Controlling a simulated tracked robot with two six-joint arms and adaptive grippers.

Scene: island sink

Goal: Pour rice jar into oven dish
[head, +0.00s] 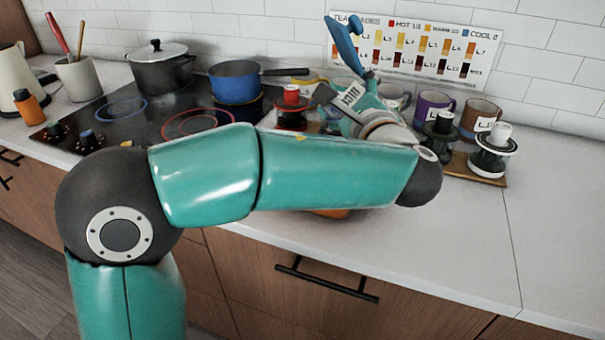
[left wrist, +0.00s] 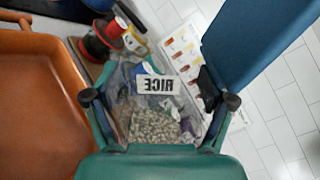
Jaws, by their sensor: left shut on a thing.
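The rice jar (head: 350,95) is clear with a white RICE label and shows above my left forearm in the head view, tilted. In the left wrist view the jar (left wrist: 155,125) lies between the two fingers of my left gripper (left wrist: 160,100), which is shut on it. Pale grains lie in the jar's lower part there, and the label reads mirrored. A blue flap-like part (left wrist: 260,40) stands beside the jar. The orange oven dish (left wrist: 40,95) is left of the jar in the left wrist view. In the head view only a sliver of the dish (head: 330,213) shows under my arm.
A blue pan (head: 237,80) and a dark pot (head: 160,65) are on the cooktop. The counter at the right (head: 550,230) is clear.

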